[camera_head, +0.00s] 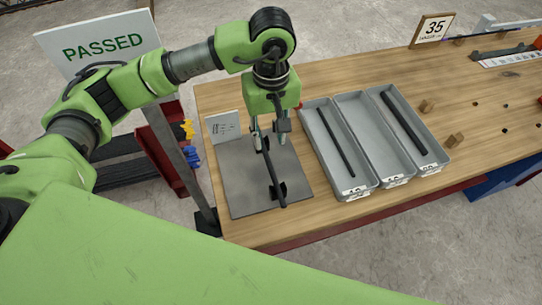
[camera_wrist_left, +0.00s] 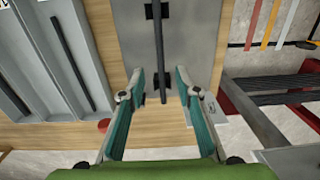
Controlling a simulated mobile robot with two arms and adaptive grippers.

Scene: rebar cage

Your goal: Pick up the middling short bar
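A dark short bar (camera_head: 272,176) lies across two small black supports on a grey plate (camera_head: 238,180) at the left part of the bench. My left gripper (camera_head: 269,138) is above the far end of this bar, pointing down. The left wrist view shows its two teal-lined fingers (camera_wrist_left: 160,82) spread apart and empty, with the bar (camera_wrist_left: 158,45) running between them in the picture. I cannot tell exactly how high the fingers are above the bar. My right gripper is not in view.
Right of the plate stand three grey trays: the left tray (camera_head: 324,158) holds a thin bar, the middle tray (camera_head: 372,137) is empty, and the right tray (camera_head: 430,152) holds a thicker bar. A small card (camera_head: 222,126) stands behind the plate.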

